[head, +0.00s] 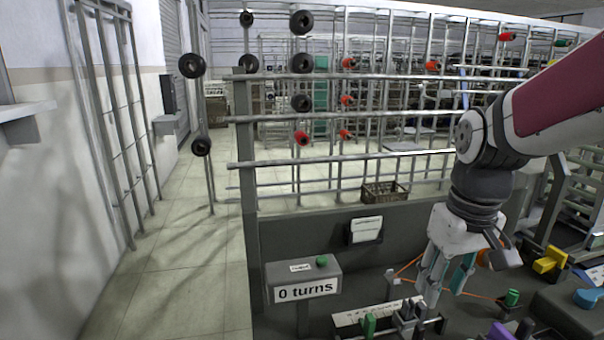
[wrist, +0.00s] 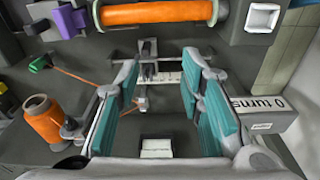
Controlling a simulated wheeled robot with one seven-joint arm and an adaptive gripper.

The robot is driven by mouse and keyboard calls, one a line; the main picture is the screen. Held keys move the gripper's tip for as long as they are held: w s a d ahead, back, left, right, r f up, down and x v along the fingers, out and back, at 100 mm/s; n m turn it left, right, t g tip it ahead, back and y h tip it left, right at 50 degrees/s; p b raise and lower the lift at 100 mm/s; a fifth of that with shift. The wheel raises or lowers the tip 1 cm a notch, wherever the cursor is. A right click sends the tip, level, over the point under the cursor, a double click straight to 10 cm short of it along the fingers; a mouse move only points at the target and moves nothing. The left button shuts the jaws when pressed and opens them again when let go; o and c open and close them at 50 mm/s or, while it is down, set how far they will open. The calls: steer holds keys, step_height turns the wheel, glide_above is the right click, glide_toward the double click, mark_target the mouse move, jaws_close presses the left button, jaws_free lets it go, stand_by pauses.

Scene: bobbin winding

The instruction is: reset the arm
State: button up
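My gripper (head: 447,278) hangs from the arm at the right of the head view, fingers pointing down above the bench. In the wrist view its teal-padded fingers (wrist: 160,105) stand wide apart. Nothing is between the pads except the bench seen below. A grey counter box (head: 305,285) reading "0 turns" sits left of my gripper, with a green button (head: 322,261) on top. An orange cone of thread (wrist: 43,120) stands at the left of the wrist view. An orange thread (wrist: 75,76) runs from it area toward a green piece (wrist: 40,63).
A metal rack (head: 330,160) with black and red spools stands behind the bench. A large orange roll (wrist: 160,13) lies across the top of the wrist view. The floor at left is clear.

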steer(key=s+a+r+t+p, duration=0.1)
steer(key=s+r, duration=0.3)
steer(key=s, duration=0.5)
steer(key=s+a+r+m+t+p, duration=0.1)
steer(key=s+r+p, duration=0.3)
steer(key=s, duration=0.5)
steer(key=shift+a+r+m+t, duration=0.3)
steer(key=shift+a+r+t, duration=0.25)
steer(key=shift+a, duration=0.3)
